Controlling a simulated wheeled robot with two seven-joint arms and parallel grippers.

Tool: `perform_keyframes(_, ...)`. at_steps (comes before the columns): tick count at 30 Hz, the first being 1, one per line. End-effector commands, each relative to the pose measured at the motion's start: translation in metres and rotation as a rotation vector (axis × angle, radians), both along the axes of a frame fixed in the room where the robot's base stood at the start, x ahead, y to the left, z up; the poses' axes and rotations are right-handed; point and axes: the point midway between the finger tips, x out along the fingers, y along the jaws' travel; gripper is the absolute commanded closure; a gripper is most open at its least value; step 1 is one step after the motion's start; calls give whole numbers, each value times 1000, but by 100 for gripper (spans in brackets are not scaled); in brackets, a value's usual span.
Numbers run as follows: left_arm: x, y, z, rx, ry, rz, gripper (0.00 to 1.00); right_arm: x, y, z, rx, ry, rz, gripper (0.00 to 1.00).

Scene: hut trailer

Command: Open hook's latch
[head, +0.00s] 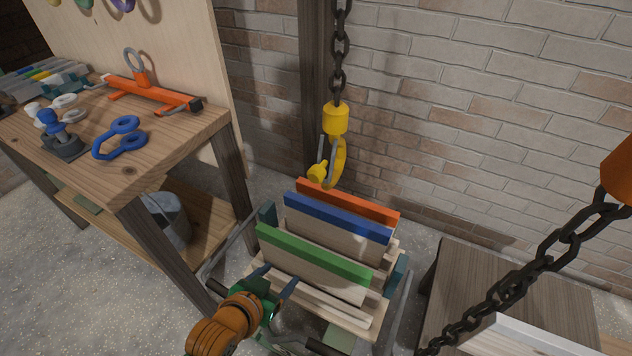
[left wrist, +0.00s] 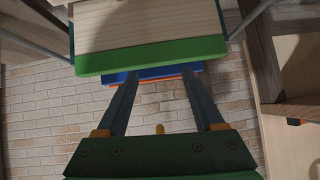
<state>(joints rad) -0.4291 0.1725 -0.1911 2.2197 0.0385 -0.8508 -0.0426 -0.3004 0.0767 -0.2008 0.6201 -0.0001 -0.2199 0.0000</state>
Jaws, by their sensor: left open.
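A yellow hook (head: 338,158) hangs from a dark chain in the head view, in front of the brick wall. Its thin grey latch (head: 321,156) spans the hook's mouth on the left side and looks closed. My left gripper (head: 277,277) is open and empty, low in the view. It is below and in front of the hook, well apart from it, close to the green-edged board. In the left wrist view its two fingers (left wrist: 160,76) are spread below the green edge. My right gripper is not in view.
A rack holds boards with green (head: 312,253), blue (head: 337,214) and orange (head: 347,201) edges under the hook. A workbench (head: 185,135) with tools stands left. Another chain (head: 530,275) crosses the right side. The air around the hook is free.

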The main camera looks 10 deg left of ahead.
Motion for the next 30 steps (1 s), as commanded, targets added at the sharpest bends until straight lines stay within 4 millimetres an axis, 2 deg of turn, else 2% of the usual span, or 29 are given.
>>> perform_keyframes(3,34,-14,29,-40,-224,-48,31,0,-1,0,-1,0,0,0)
perform_keyframes(6,57,-25,61,-80,-443,-89,31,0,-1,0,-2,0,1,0)
perform_keyframes(9,70,-33,98,-125,-677,-127,31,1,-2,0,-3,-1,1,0)
perform_keyframes(13,71,-36,138,-173,-929,-162,31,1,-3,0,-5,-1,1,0)
perform_keyframes(17,72,-38,155,-195,-1029,-171,31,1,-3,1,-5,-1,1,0)
perform_keyframes(25,115,-56,176,-197,-1035,-172,31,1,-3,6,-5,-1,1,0)
perform_keyframes(30,128,-61,181,-196,-1033,-171,31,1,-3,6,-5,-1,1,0)
